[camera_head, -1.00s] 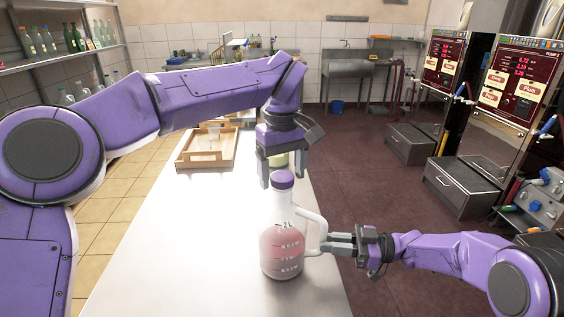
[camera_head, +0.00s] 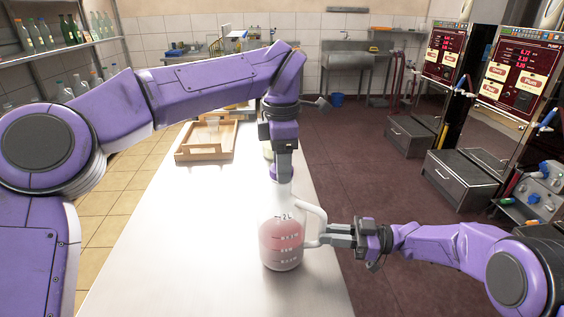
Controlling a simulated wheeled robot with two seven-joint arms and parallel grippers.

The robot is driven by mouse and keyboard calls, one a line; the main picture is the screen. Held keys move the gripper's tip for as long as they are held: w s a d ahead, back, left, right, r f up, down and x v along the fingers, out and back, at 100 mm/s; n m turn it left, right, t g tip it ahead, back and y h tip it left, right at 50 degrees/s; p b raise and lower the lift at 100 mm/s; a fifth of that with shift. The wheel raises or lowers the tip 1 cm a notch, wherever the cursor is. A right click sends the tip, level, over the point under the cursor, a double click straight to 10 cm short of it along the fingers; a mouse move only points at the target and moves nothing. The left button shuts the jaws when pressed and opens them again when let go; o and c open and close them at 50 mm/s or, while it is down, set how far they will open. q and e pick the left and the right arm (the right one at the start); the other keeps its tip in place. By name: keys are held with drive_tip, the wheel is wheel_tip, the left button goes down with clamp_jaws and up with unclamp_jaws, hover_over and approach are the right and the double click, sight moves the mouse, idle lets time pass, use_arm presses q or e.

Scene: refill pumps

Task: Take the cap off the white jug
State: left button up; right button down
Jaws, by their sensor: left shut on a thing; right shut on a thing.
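The white jug (camera_head: 281,228), translucent with pink liquid in its lower part, stands upright on the table. Its purple cap (camera_head: 274,171) is at the neck and mostly hidden behind my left gripper. My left gripper (camera_head: 283,174) points down from above and is shut on the cap. I cannot tell whether the cap is still seated on the neck. My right gripper (camera_head: 325,236) comes in from the right and is shut on the jug's handle (camera_head: 320,222).
The white table (camera_head: 180,250) is clear to the left of the jug. A wooden tray (camera_head: 205,157) sits further back on it. A greenish object, mostly hidden, stands behind my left gripper. Pump machines (camera_head: 510,85) stand at the right.

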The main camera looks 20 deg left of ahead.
use_arm(q)
drive_tip(key=n, duration=0.6)
drive_tip(key=shift+a, duration=0.1)
drive_tip(key=n, duration=0.6)
drive_tip(key=shift+n, duration=0.3)
drive_tip(key=n, duration=2.7)
drive_tip(key=shift+w+d+n, duration=0.1)
drive_tip(key=shift+d+n, duration=0.1)
drive_tip(key=shift+n, duration=0.2)
use_arm(e)
drive_tip(key=shift+s+f, duration=0.15)
drive_tip(key=shift+f, duration=0.25)
use_arm(q)
drive_tip(key=shift+r, duration=0.2)
